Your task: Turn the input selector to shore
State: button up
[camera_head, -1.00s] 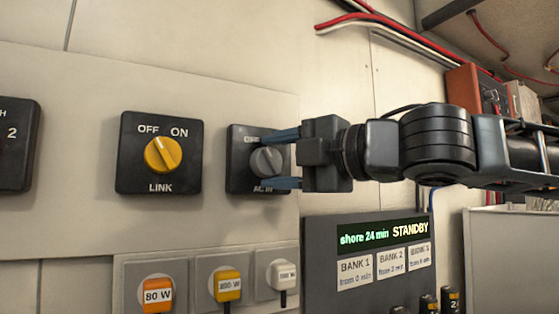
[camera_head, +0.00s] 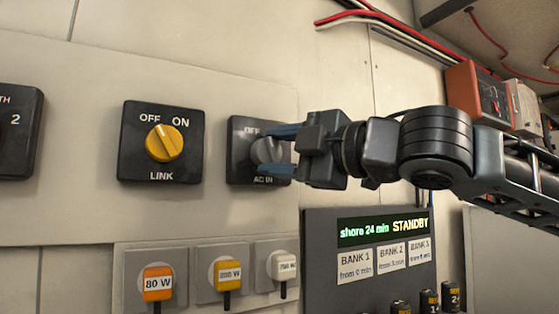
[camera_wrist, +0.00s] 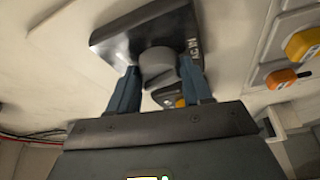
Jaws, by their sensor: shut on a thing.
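The input selector is a dark square plate (camera_head: 237,164) marked "AC IN" below, with "OFF" at its upper left and a round grey knob (camera_head: 266,152). My gripper (camera_head: 283,154) reaches in from the right and is shut on the grey knob, one blue finger above it and one below. In the wrist view the grey knob (camera_wrist: 157,63) sits between my two blue fingers, in front of the dark plate (camera_wrist: 115,43). The label at the plate's upper right is hidden by my gripper, and the knob's pointing direction is hard to tell.
A LINK switch (camera_head: 163,143) with a yellow knob is to the left. Below are orange, yellow and white plugs, the orange one (camera_head: 157,284) marked 80 W. A display (camera_head: 384,231) reads "shore 24 min STANDBY". Red and white cables run above right.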

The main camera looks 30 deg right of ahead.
jog(key=m+t+b, duration=0.1)
jog(key=m, duration=0.1)
jog(key=f+m+b, duration=0.1)
jog(key=m+b, duration=0.1)
jog(key=m, duration=0.1)
jog(key=shift+a+t, duration=0.15)
jog(key=shift+t, duration=0.25)
jog(key=m+t+h, duration=0.1)
jog(key=m, duration=0.2)
jog(key=m+t+h+b, duration=0.1)
jog(key=m, duration=0.2)
jog(key=shift+a+r+h, duration=0.1)
jog(key=shift+h, duration=0.2)
jog(key=shift+m, duration=0.3)
jog(key=o, duration=1)
jog(key=shift+r, duration=0.1)
jog(key=shift+o, duration=0.2)
